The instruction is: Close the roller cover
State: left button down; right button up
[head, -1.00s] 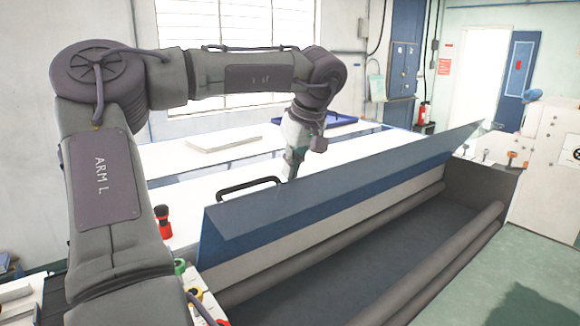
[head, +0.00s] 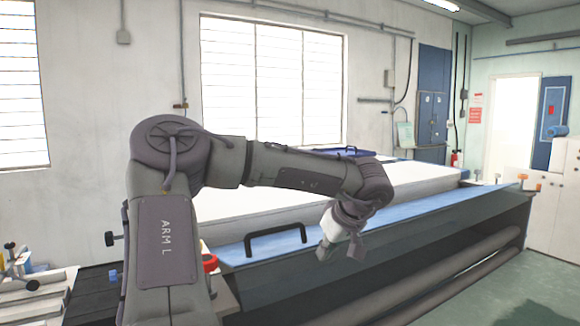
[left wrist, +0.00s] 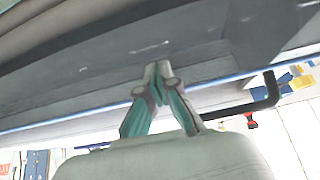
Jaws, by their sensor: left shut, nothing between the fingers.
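The roller cover (head: 420,209) is a long panel with a blue upper strip and a dark front face. My right gripper is out of view.
A large white surface (head: 250,205) lies behind the cover, with a blue tray (head: 345,151) at the back. A red object (head: 209,263) is beside my left arm. A white cabinet (head: 555,215) stands at the right. Green floor is clear at lower right.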

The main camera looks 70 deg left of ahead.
aim_at(327, 277)
pick_arm(q)
jog(key=f+b, duration=0.1)
jog(key=f, duration=0.1)
jog(key=f+b, duration=0.1)
jog(key=f, duration=0.1)
jog(key=f+b, duration=0.1)
jog(key=f, duration=0.1)
jog(key=shift+d+f, duration=0.25)
jog(key=shift+d, duration=0.05)
jog(key=shift+f+b, duration=0.5)
jog(key=shift+f, duration=0.2)
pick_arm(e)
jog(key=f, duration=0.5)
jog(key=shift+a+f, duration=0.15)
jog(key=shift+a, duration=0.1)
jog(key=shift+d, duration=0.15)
